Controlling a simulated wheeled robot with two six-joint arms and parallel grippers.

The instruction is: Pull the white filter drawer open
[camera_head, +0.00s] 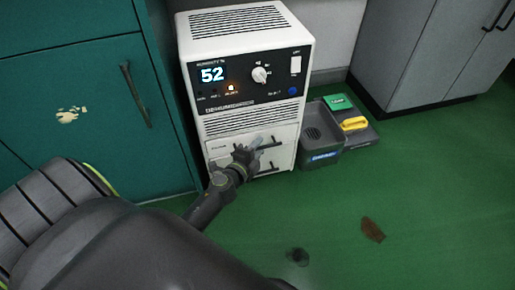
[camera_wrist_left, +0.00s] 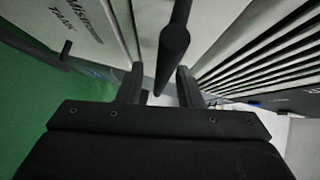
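The white filter drawer (camera_head: 222,147) is the upper drawer front low on the white dehumidifier (camera_head: 245,20), and it looks closed. My left gripper (camera_head: 253,148) is in front of it and hides part of it. In the left wrist view, the drawer's dark bar handle (camera_wrist_left: 173,45) runs between the two fingers of my left gripper (camera_wrist_left: 160,85). The fingers are apart, with gaps visible beside the bar. My right gripper is not in view.
A lower drawer with its own dark handle (camera_head: 268,167) sits just below. A grey bin (camera_head: 320,150) and a tray with a yellow-handled item (camera_head: 354,124) stand at the right. A teal cabinet (camera_head: 75,90) is at the left. Green floor (camera_head: 430,190) is mostly clear in front.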

